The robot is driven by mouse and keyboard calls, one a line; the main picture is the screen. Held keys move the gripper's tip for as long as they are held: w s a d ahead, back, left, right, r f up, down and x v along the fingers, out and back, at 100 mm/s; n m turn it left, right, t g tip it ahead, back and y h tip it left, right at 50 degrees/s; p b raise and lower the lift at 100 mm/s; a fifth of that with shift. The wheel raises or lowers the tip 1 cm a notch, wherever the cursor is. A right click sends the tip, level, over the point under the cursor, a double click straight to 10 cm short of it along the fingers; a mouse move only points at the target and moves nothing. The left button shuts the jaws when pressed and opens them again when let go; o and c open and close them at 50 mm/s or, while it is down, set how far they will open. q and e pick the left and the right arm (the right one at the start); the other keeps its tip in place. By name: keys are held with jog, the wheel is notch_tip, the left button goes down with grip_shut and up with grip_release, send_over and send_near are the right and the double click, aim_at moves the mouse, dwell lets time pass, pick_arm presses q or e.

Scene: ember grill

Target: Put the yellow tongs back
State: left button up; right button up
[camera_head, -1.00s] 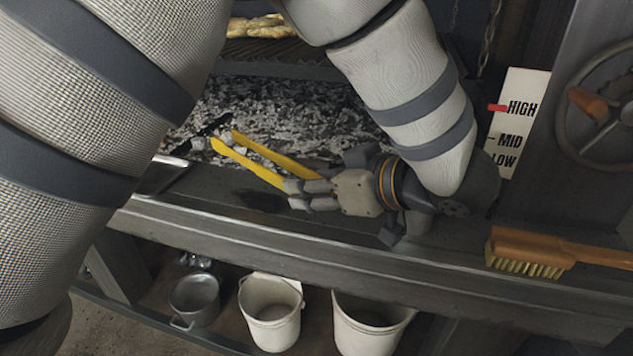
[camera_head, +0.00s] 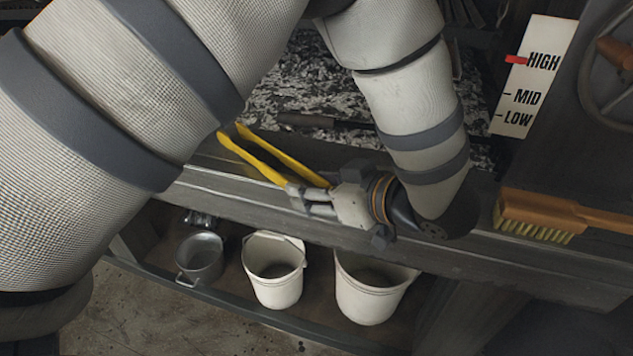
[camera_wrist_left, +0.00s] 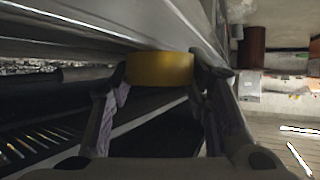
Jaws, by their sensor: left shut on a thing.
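The yellow tongs (camera_head: 262,163) are in my left gripper (camera_head: 300,194), which is shut on them near one end. In the head view their two yellow arms point up and left over the grill's front ledge. In the left wrist view a yellow part of the tongs (camera_wrist_left: 160,69) sits between the two fingers of the left gripper (camera_wrist_left: 160,82). The far tips of the tongs are partly hidden behind my arm. My right gripper does not show.
Ash and coals (camera_head: 318,85) lie behind the ledge. A brush (camera_head: 540,215) rests on the ledge at right, near the HIGH-MID-LOW scale (camera_head: 535,75). A pot (camera_head: 199,257) and two white buckets (camera_head: 273,270) (camera_head: 372,289) stand on the shelf below.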

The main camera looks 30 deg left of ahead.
pick_arm(q)
jog(key=o, duration=1.1)
jog(key=shift+c, duration=0.2)
jog(key=shift+d, duration=0.1)
